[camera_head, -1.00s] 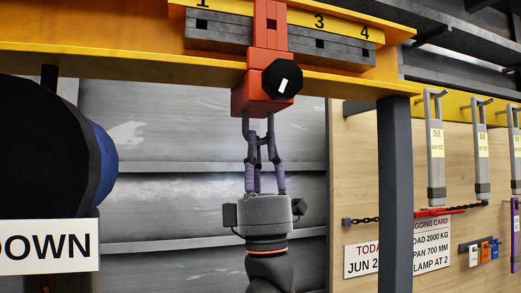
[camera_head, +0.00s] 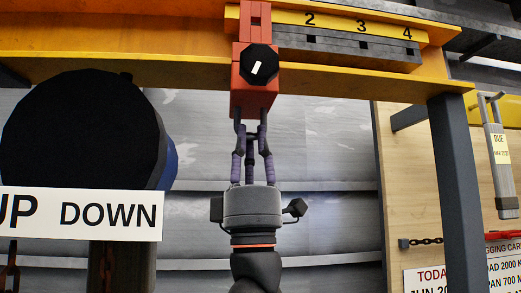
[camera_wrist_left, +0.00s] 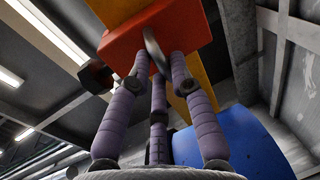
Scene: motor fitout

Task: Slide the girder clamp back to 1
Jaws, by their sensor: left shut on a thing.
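The red girder clamp (camera_head: 252,95) sits on the yellow girder (camera_head: 350,82), its black knob facing me. Its upper part stands at the left end of the numbered scale (camera_head: 340,45), where 2, 3 and 4 show to its right. The 1 is not visible; the clamp stands where it would be. The wrist view shows the clamp (camera_wrist_left: 150,32) at the ends of the fingers; the exact contact is partly hidden. My right gripper is not in view.
A big dark drum with a blue side (camera_head: 80,130) hangs left of my arm, above an UP DOWN sign (camera_head: 85,214). A dark post (camera_head: 458,190) stands at right.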

